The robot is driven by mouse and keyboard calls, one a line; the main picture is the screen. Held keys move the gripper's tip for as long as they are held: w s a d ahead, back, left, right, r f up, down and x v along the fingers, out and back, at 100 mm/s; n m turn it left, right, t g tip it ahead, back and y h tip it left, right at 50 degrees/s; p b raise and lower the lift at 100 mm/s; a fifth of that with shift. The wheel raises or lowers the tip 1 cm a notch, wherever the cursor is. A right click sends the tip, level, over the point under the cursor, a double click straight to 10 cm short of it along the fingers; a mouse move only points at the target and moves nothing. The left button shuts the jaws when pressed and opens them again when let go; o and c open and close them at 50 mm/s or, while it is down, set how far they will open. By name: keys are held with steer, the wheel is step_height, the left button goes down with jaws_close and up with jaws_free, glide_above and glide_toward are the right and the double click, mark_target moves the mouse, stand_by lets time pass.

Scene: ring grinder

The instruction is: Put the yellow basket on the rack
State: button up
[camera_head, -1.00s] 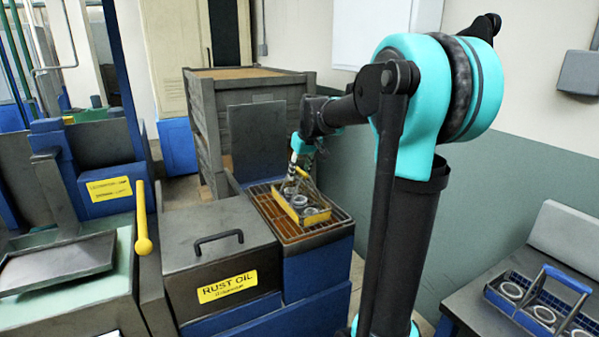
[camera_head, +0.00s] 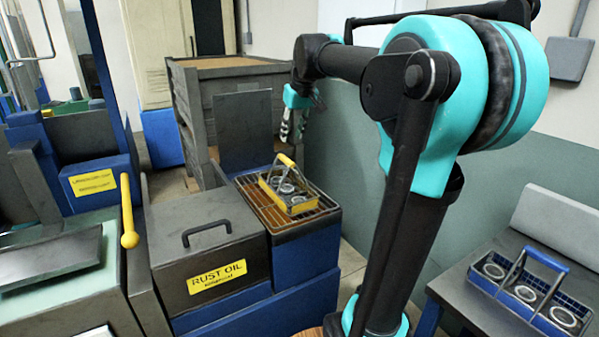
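The yellow basket (camera_head: 300,206) stands upright on the brown wire rack (camera_head: 262,207), with several metal rings inside and its yellow-gripped handle raised. The rack tops a blue stand beside the rust oil box. My gripper (camera_head: 292,136) hangs above and behind the basket, clear of its handle. It points down and holds nothing that I can see. Its fingers are small and seen from the side, with what looks like a gap between them.
The rust oil box (camera_head: 212,246) with a black lid handle is left of the rack. Stacked grey crates (camera_head: 225,85) stand behind. A blue basket with rings (camera_head: 530,293) sits on a bench at right. A yellow-knobbed lever (camera_head: 129,238) stands at left.

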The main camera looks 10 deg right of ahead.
steer(key=shift+m+h, duration=0.3)
steer(key=shift+m, duration=0.5)
steer(key=s+f, duration=0.3)
steer(key=f, duration=0.2)
steer(key=s+f, duration=0.3)
steer(key=f, duration=0.2)
steer(key=s+d+f, duration=0.1)
steer(key=s+f, duration=0.2)
steer(key=f, duration=0.3)
steer(key=shift+s+d, duration=0.1)
steer(key=shift+s, duration=0.1)
steer(key=s+d+f+m, duration=0.1)
steer(key=s+f+m, duration=0.1)
steer(key=s+f, duration=1.4)
steer(key=shift+s+d+f+h, duration=0.2)
steer(key=shift+s+d+h, duration=0.05)
steer(key=shift+s+h, duration=0.15)
